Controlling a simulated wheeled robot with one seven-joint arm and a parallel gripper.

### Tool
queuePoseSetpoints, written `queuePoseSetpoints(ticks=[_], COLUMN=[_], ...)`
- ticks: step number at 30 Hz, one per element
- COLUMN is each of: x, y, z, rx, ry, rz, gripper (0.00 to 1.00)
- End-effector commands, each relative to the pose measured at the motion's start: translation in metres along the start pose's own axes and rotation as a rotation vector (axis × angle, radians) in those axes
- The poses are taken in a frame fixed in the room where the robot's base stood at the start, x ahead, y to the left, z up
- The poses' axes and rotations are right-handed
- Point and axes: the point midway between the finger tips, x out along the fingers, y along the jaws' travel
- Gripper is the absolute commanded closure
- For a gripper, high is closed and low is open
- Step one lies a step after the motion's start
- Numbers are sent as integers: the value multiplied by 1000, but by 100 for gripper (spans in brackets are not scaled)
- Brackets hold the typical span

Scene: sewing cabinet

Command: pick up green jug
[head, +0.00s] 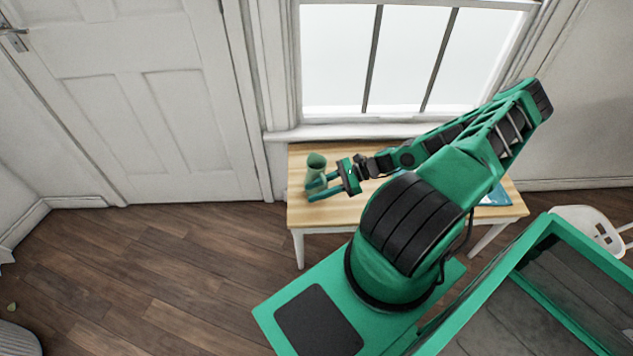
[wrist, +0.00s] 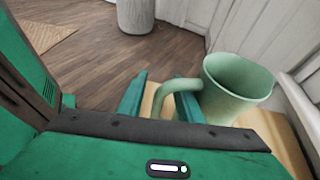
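The green jug (head: 316,163) stands upright near the left end of the wooden table. In the wrist view the jug (wrist: 238,85) is right of centre, its open mouth showing and its curved handle (wrist: 163,94) pointing left. My gripper (head: 311,191) is open beside the jug. In the wrist view my gripper (wrist: 160,88) has the handle between its two fingers. The right finger appears to be in the handle's loop, and a gap shows between the left finger and the handle. Part of the jug's lower body is hidden behind the right finger.
The wooden table (head: 345,210) stands under a window (head: 400,60). A blue flat item (head: 497,196) lies at its right end, partly hidden by my arm. A white chair (head: 590,225) is at the right. A door (head: 140,100) and bare floor are at the left.

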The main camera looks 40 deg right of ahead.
Motion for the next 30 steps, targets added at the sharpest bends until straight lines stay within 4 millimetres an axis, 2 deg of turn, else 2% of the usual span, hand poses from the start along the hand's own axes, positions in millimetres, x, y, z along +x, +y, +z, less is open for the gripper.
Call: queuePoseSetpoints(ticks=[8,9,12,13,30], x=[4,4,4,4,2], y=[0,0,0,0,0], z=[0,0,0,0,4], rx=[0,0,0,0,-2], ry=[1,1,1,1,-1], rz=[0,0,0,0,0], gripper=[67,72,96,100,100])
